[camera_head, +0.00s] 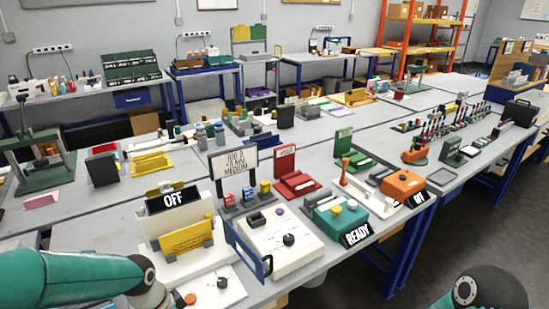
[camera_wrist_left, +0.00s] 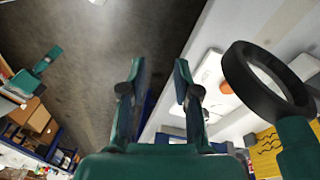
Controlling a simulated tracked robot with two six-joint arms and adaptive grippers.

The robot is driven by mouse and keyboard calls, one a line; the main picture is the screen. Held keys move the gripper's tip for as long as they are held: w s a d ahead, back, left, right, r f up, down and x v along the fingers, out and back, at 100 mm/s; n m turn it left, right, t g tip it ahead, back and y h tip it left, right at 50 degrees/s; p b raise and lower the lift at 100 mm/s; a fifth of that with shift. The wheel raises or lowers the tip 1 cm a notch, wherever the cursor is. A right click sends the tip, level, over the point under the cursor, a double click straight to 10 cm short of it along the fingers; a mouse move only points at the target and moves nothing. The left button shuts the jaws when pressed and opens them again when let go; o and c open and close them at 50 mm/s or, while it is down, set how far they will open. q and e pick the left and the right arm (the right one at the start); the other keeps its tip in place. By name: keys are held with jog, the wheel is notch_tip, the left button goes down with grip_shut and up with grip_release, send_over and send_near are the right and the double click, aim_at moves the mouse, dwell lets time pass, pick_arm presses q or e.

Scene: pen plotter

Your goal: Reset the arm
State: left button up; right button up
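A white machine (camera_head: 183,262) with a black OFF sign (camera_head: 173,198) and a yellow sheet (camera_head: 187,239) stands at front left of the head view. A white plate (camera_head: 232,291) in front of it carries an orange disc (camera_head: 191,298) and a dark knob (camera_head: 222,283). Which part is the arm to reset, I cannot tell. My left arm reaches in from the lower left; its gripper is hidden there. In the left wrist view my left gripper (camera_wrist_left: 158,75) has its fingers apart and nothing between them. My right arm shows at lower right, its gripper out of view.
A white box (camera_head: 282,240) with a blue handle, a teal READY unit (camera_head: 337,220) and an orange unit (camera_head: 402,186) stand to the right. A JOB A sign (camera_head: 234,167) rises behind. The tables are crowded; open floor (camera_head: 420,265) lies at right.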

pick_arm(q)
jog(key=s+d+f+n+h, duration=0.1)
jog(key=s+d+f+n, duration=0.3)
jog(key=f, duration=0.5)
jog(key=s+d+f+n+h, duration=0.1)
jog(key=s+d+f+n, duration=0.3)
jog(key=s+f+n, duration=0.3)
notch_tip(320, 180, down, 3)
jog(key=shift+s+d+r, duration=0.1)
jog(key=shift+s+d, duration=0.3)
jog(key=shift+s, duration=0.75)
